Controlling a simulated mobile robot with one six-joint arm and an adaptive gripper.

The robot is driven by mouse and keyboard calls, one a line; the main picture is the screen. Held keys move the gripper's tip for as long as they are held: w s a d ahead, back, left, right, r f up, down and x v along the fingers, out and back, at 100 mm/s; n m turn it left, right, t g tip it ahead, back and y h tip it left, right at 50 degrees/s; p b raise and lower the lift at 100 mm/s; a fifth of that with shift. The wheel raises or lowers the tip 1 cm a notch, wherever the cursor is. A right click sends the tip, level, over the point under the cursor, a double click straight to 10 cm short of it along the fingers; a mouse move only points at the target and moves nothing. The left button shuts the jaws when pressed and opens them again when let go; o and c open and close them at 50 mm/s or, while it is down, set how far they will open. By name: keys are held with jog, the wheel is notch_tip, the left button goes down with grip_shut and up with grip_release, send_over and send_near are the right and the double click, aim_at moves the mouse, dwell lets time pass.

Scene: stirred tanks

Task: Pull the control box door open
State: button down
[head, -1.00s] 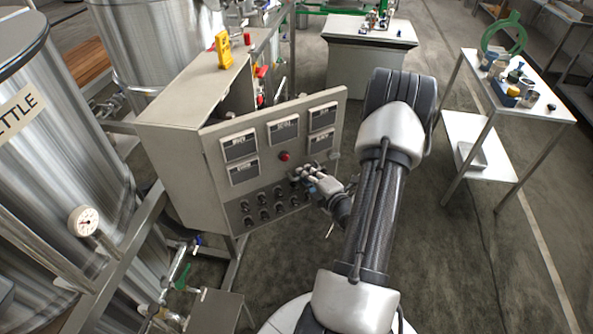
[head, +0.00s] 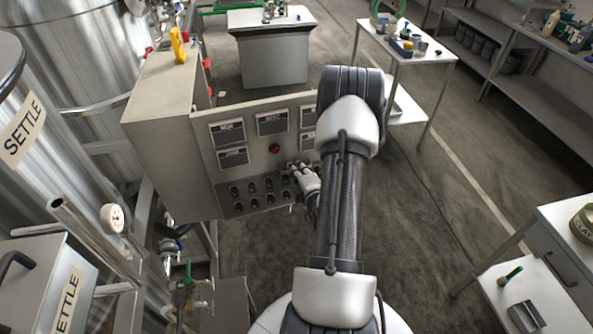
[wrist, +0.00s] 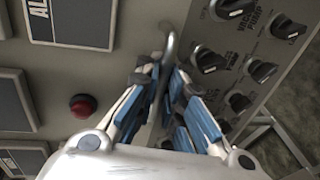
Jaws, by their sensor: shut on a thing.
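The grey control box (head: 160,165) stands left of centre in the head view. Its door (head: 242,163), with dark labels, a red button and rows of black knobs, stands swung out to the right from the box's near edge. My gripper (head: 296,168) is at the door's right part, partly hidden by my arm. In the wrist view, my gripper (wrist: 158,95) has its blue-padded fingers on both sides of the door's thin metal handle (wrist: 168,50) and is shut on it. The red button (wrist: 82,105) lies left of the fingers and the black knobs (wrist: 208,60) lie right.
A yellow handheld device (head: 178,45) stands on the box. A white table (head: 408,48) is behind my arm, and a white cabinet (head: 560,250) is at right. The floor between is clear.

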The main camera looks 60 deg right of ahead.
jog(key=shift+d+r, duration=0.1)
jog(key=shift+r, duration=0.05)
jog(key=c, duration=2)
grip_release()
jog(key=v, duration=0.7)
jog(key=shift+s, duration=0.2)
